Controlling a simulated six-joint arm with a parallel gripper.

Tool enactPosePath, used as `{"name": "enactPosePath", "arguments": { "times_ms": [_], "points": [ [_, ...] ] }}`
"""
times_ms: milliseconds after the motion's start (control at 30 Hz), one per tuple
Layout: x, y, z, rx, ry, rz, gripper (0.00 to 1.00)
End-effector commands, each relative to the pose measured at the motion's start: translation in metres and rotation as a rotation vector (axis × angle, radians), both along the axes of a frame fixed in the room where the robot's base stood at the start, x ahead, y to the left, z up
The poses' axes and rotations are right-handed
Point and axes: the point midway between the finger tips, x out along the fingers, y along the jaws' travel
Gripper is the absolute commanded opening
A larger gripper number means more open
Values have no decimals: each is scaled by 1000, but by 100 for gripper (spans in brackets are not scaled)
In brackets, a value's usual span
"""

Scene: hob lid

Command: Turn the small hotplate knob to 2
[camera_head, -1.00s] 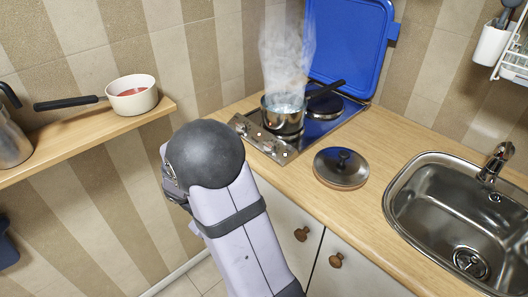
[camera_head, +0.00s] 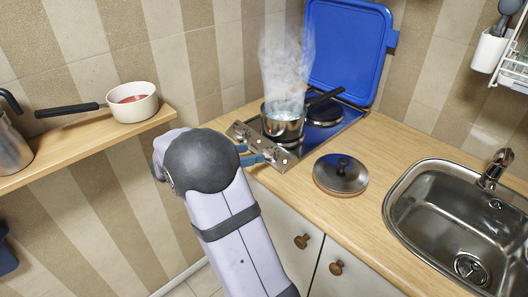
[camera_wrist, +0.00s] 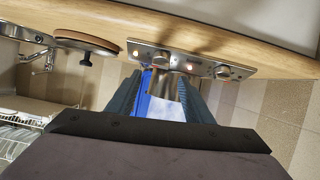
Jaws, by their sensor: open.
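The hob's steel control panel (camera_head: 250,138) lies along the front of the counter. It shows in the wrist view (camera_wrist: 190,60) with one knob (camera_wrist: 160,58) roughly between my fingers and another knob (camera_wrist: 226,72) to the right. Small lights glow on it. I cannot tell which knob serves the small hotplate or read the settings. My gripper (camera_head: 250,155) is open, its blue-grey fingertips close to the panel's front. It also shows in the wrist view (camera_wrist: 160,80), and I see no contact with a knob.
The blue hob lid (camera_head: 350,45) stands open behind. A pot lid (camera_head: 340,175) lies on the counter right of the panel, before the sink (camera_head: 450,225). A shelf (camera_head: 90,145) is left.

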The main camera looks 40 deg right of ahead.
Motion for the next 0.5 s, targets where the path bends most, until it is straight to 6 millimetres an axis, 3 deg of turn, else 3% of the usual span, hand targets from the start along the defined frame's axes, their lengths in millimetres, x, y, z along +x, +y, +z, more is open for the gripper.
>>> {"name": "enactPosePath", "arguments": {
  "times_ms": [300,500],
  "points": [
    [0,-1,-1,2,-67,-29,47],
    [-1,-16,-5,2,-64,-30,47]
  ]
}}
